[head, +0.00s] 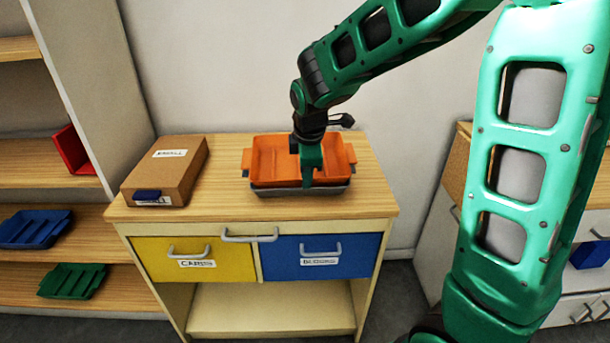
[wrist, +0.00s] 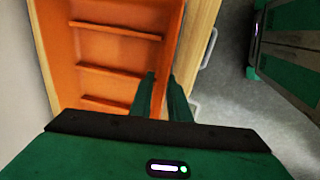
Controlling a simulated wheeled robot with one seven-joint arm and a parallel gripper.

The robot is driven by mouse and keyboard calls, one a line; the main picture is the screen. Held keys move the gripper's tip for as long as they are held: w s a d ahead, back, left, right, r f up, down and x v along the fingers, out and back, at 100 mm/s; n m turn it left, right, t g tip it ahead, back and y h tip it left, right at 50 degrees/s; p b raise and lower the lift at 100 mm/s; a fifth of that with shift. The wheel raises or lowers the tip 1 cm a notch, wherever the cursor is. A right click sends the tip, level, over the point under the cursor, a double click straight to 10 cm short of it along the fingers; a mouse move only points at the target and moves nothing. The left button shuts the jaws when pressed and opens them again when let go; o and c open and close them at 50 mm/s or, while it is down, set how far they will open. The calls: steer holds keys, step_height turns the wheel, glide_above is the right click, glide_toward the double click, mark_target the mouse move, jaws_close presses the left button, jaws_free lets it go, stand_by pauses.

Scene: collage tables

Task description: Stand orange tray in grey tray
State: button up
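The orange tray (head: 268,158) sits upright and looks level in the grey tray (head: 274,190) on top of the cabinet. Only a strip of the grey tray shows, below the orange tray's front side. My gripper (head: 311,180) comes down from above at the orange tray's front side, right of its middle. In the wrist view, my gripper's fingers (wrist: 163,88) are close together, one on each side of the orange tray's (wrist: 115,60) wall, and look shut on it. The inside of the orange tray, with its raised ribs, is empty.
A cardboard box (head: 165,172) lies left of the trays on the cabinet top (head: 225,208). The cabinet has yellow (head: 195,259) and blue (head: 320,257) fronts. Blue (head: 35,229) and green (head: 72,281) trays lie on the left shelves. Bare cabinet top shows right of the trays.

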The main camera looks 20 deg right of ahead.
steer(key=shift+s+d+f, duration=0.1)
steer(key=shift+s+f, duration=0.2)
steer(key=shift+f, duration=0.15)
steer(key=shift+w+r, duration=0.3)
steer(key=shift+r, duration=0.1)
steer(key=d+v, duration=0.1)
steer(key=v, duration=1.1)
steer(key=shift+a+r, duration=0.25)
steer(key=shift+a, duration=0.3)
steer(key=s+d+f+m+g, duration=0.2)
steer(key=s+d+f+m, duration=0.2)
steer(key=s+d+m, duration=0.75)
steer(key=s+d+f+m, duration=0.2)
steer(key=s+m, duration=0.3)
steer(key=s, duration=0.3)
steer(key=s+d+f+m+g+y, duration=0.1)
steer(key=s+d+f+m, duration=0.2)
steer(key=s, duration=0.5)
steer(key=shift+s+d+m, duration=0.2)
steer(key=shift+d+m, duration=0.5)
steer(key=shift+m, duration=0.25)
steer(key=shift+w+f, duration=0.1)
steer(key=shift+f, duration=0.05)
